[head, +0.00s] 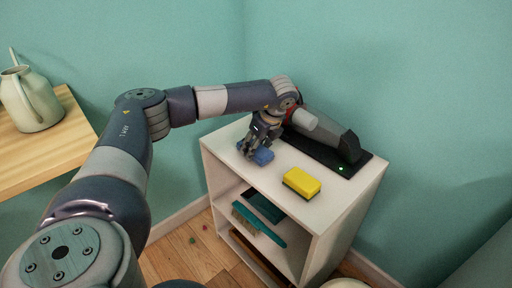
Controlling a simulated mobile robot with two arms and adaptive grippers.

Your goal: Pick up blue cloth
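The blue cloth (263,156) is a small crumpled bundle on the top of the white shelf unit, near its back left part. My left gripper (258,149) reaches in from the left and points down right at the cloth. Its fingers overlap the cloth in the picture and hide part of it. I cannot tell whether they are closed on it or only beside it. The cloth appears to be at the shelf top, with no clear gap under it. My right gripper is not in view.
On the white shelf top (335,190), a yellow sponge (301,183) lies right of the cloth. A handheld vacuum (335,135) on a black base stands behind. A teal brush (258,224) lies on a lower shelf. A wooden table (60,150) at left holds a watering can (35,100).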

